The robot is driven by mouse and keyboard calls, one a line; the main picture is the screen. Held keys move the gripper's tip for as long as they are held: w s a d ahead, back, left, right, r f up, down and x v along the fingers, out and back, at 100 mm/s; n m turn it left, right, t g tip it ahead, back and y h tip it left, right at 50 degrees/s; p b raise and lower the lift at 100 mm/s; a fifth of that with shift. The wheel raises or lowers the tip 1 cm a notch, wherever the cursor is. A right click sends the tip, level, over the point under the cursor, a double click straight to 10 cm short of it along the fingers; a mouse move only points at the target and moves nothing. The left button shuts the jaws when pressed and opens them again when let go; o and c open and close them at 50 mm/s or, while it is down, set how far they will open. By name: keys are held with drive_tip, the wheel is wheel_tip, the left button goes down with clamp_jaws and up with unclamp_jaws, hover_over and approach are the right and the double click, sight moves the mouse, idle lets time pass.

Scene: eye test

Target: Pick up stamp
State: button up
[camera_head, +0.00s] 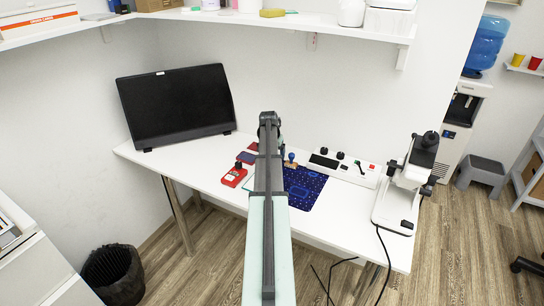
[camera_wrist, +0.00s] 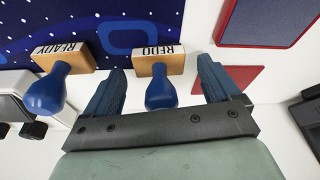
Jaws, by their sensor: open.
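In the wrist view, a stamp with a blue knob handle (camera_wrist: 160,92) and a wooden block marked REDO (camera_wrist: 158,58) is between the fingers of my gripper (camera_wrist: 162,68). The fingers are open, with a gap on each side of the handle. I cannot tell how far the fingers reach down beside it. A second stamp with a blue handle (camera_wrist: 46,92) and a block marked READY (camera_wrist: 66,56) is left of the left finger. In the head view, one blue-handled stamp (camera_head: 291,157) shows right of my arm, which hides the gripper; which stamp it is, I cannot tell.
A dark blue patterned mat (camera_head: 306,188) lies on the white desk (camera_head: 335,222). A red device (camera_head: 234,176) and flat pads (camera_head: 246,157) are left of my arm. A white control box (camera_head: 342,167) and a microscope-like instrument (camera_head: 404,190) are right. A monitor (camera_head: 178,103) stands behind left.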

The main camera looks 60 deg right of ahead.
drive_tip(key=shift+f, duration=0.1)
drive_tip(key=shift+c, duration=0.2)
drive_tip(key=c, duration=1.1)
wheel_tip(320, 180, up, 10)
idle(0.3)
